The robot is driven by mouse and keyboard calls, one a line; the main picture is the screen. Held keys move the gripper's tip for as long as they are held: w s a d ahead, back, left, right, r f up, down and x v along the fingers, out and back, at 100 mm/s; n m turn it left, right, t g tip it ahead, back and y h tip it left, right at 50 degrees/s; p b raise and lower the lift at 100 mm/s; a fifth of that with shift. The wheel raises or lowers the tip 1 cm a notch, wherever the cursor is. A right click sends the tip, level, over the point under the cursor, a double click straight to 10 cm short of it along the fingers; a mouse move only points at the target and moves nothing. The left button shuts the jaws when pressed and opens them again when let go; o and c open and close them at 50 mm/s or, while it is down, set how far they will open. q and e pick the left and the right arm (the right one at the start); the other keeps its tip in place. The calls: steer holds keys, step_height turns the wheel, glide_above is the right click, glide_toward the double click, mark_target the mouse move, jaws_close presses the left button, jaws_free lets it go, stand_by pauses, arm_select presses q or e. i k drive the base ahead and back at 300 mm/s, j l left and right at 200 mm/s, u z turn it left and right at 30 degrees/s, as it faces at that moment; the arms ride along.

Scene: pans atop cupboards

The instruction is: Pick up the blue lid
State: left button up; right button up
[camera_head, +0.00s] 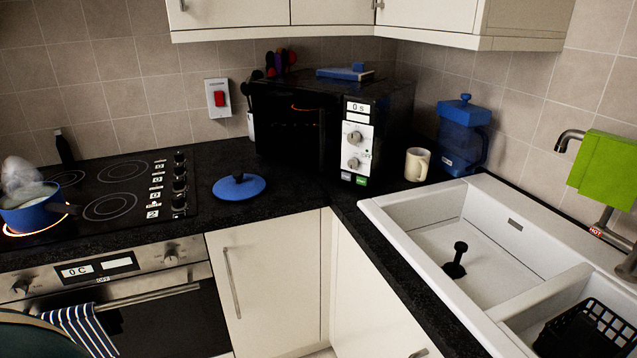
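The blue lid (239,187) lies flat on the black countertop, between the hob and the microwave. It is round with a dark knob standing up at its middle, and nothing covers it. Neither of my grippers shows in the head view, so I cannot see whether they are open or shut.
The hob (122,172) is left of the lid, with a steaming blue pot (32,208) on a glowing ring. The microwave (330,125) stands behind right. A mug (417,164), a blue jug (462,137) and the sink (480,235) are further right. Cupboards (370,20) hang above.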

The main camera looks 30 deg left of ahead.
mark_target(238, 186)
steer(key=j+z, duration=0.3)
steer(key=z, duration=0.15)
steer(key=j+z, duration=0.3)
steer(key=z, duration=0.15)
steer(key=i+j, duration=0.05)
